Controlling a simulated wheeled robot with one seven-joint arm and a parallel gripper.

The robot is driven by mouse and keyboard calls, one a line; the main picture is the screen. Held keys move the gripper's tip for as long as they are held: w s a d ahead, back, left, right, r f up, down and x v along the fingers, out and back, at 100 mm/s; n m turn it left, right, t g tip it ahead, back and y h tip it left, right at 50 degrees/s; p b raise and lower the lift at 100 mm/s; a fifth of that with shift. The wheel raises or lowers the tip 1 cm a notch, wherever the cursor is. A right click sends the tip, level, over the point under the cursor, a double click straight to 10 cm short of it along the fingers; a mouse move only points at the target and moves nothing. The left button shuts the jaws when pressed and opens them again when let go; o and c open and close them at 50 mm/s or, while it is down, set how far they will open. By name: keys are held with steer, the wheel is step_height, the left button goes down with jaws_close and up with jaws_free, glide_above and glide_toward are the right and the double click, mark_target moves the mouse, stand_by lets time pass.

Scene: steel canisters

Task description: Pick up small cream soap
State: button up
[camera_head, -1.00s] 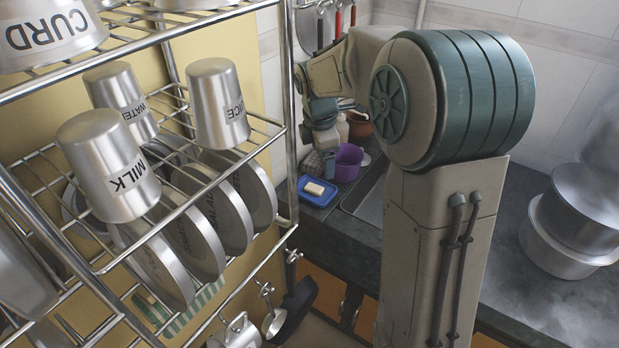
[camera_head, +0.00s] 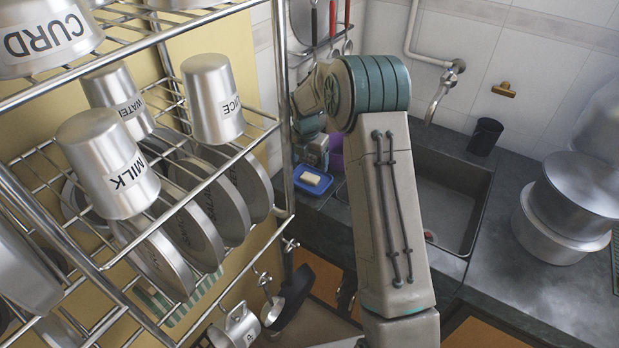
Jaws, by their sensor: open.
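The small cream soap (camera_head: 310,178) lies on a blue soap dish (camera_head: 301,187) on the dark counter, just right of the rack's front post. My gripper (camera_head: 320,163) points down at the end of my arm, close beside the soap and a little above and to the right of it in the picture. It is open, and nothing shows held in it. Its fingertips are small and partly hard to make out. The soap is in plain sight.
A purple mug (camera_head: 337,152) is partly hidden behind my gripper. The steel rack (camera_head: 287,110) with canisters and plates stands close on the left. A sink (camera_head: 450,205) and large pots (camera_head: 560,215) are to the right. A dark tumbler (camera_head: 486,136) stands behind the sink.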

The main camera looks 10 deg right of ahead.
mark_target(310, 177)
steer(key=shift+w+f+p, duration=0.1)
steer(key=shift+f+p, duration=0.6)
steer(key=shift+f, duration=2.3)
steer(key=c, duration=1.1)
